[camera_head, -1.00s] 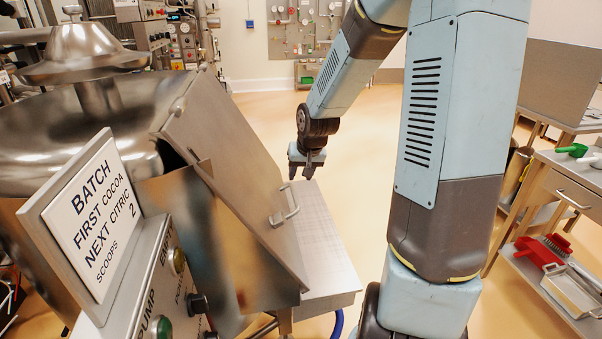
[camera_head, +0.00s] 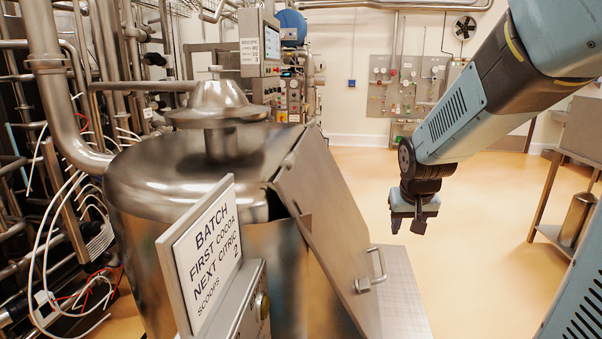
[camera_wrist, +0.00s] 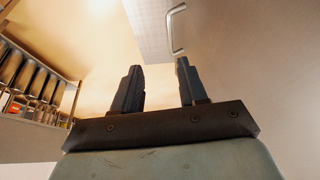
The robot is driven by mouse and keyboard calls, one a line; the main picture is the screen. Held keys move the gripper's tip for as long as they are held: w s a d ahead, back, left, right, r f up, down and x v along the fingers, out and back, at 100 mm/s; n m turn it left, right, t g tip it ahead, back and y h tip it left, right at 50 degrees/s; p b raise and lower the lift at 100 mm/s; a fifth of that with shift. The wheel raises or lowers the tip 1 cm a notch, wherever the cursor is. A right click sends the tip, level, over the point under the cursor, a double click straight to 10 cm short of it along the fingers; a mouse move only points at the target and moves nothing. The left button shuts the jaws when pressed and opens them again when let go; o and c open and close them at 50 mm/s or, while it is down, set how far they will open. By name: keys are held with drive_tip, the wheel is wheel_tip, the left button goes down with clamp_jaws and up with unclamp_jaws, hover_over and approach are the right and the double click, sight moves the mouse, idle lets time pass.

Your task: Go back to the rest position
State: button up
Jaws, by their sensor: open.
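My gripper (camera_head: 408,226) hangs from my arm at the right of the head view, fingers pointing down. It is to the right of the hopper's tilted lid (camera_head: 325,235), apart from it and beyond its handle (camera_head: 371,278). In the wrist view my gripper (camera_wrist: 157,87) shows two dark fingers spread apart with nothing between them. The lid handle (camera_wrist: 172,28) shows just past the fingertips there. The big steel hopper (camera_head: 180,180) stands at left of centre in the head view.
A sign reading BATCH FIRST COCOA NEXT CITRIC (camera_head: 208,255) stands before the hopper. A steel shelf surface (camera_head: 405,300) lies beside the lid. Pipes and cables fill the left. A pegboard wall panel (camera_head: 405,85) is at the back.

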drive_tip(key=s+r, duration=0.4)
drive_tip(key=s, duration=0.5)
drive_tip(key=s+r+n+t+y, duration=0.1)
drive_tip(key=s+r, duration=0.4)
drive_tip(key=s, duration=0.4)
drive_tip(key=shift+a+r, duration=0.2)
drive_tip(key=shift+a, duration=0.2)
drive_tip(key=shift+w, duration=0.1)
idle(0.8)
